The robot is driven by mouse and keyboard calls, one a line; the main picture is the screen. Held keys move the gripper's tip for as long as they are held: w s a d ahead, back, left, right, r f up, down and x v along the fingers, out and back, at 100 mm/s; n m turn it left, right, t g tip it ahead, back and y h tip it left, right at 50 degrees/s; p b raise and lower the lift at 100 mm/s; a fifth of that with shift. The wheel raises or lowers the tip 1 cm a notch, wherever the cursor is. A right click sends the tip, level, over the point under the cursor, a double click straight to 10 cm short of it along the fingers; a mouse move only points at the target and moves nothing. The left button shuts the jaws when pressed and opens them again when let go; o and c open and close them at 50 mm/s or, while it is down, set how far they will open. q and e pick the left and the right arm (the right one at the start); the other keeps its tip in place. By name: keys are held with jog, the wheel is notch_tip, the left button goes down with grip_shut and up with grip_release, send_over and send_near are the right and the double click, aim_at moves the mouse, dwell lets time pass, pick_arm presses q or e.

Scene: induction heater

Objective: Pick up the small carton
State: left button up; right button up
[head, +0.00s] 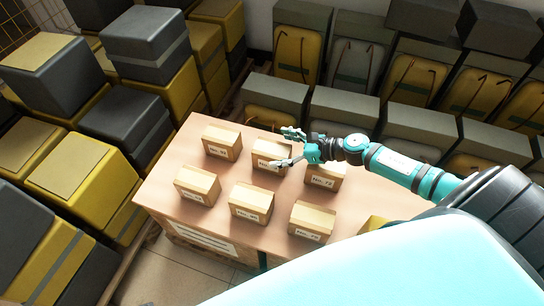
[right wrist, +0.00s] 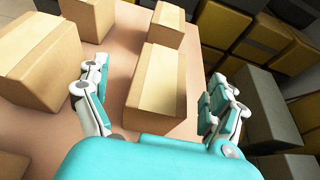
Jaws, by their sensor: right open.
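Several small tan cardboard cartons stand in two rows on a light wooden tabletop (head: 165,190), with white labels on their fronts. My right gripper (head: 284,148) is open at the middle carton of the back row (head: 266,146) and partly covers it. In the right wrist view, that carton (right wrist: 158,82) lies between the spread fingers of my right gripper (right wrist: 154,88), with gaps on both sides. Whether the fingertips reach down beside it or are still above it is hard to tell. My left gripper is not in view.
Neighbouring cartons stand close by: back-left (head: 222,141), back-right (head: 326,176), front-left (head: 197,186), front-middle (head: 250,203) and front-right (head: 312,221). Stacked yellow and dark grey cases (head: 125,120) crowd the left. More grey-topped cases (head: 345,105) line the back and right. Bare tabletop separates the cartons.

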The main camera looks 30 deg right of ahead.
aim_at(267, 147)
jog(key=x, duration=0.4)
jog(key=shift+w+f, duration=0.15)
jog(key=shift+w, duration=0.3)
jog(key=c, duration=1.5)
